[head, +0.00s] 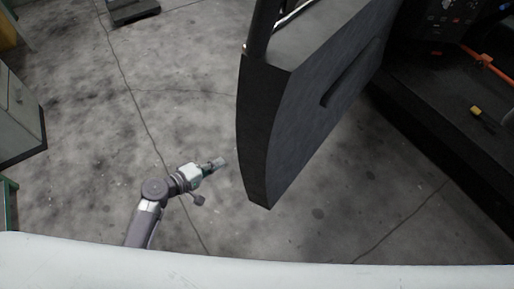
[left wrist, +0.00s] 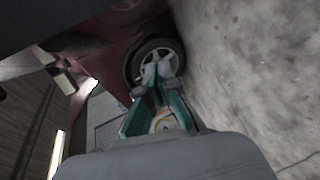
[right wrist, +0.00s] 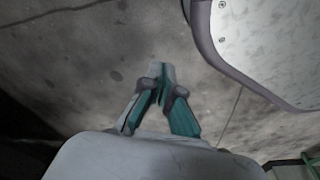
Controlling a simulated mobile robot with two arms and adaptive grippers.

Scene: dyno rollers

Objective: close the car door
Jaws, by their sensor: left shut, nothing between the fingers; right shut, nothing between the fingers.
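The car door (head: 310,95) is dark and stands open in the head view, swung out from the car, with a handle recess on its inner face. My left gripper (head: 219,162) is shut and empty, low over the floor just left of the door's lower free edge, with a gap between them. In the left wrist view the left gripper (left wrist: 163,70) points toward a wheel (left wrist: 150,58) and the red car body (left wrist: 110,55). My right gripper (right wrist: 160,72) is shut and empty in the right wrist view, over bare floor. It is out of the head view.
The dark car interior (head: 420,105) opens to the right of the door, with a yellow item (head: 476,110) on its floor. A grey cabinet (head: 18,115) stands at the left. The concrete floor (head: 130,95) between cabinet and door is clear.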

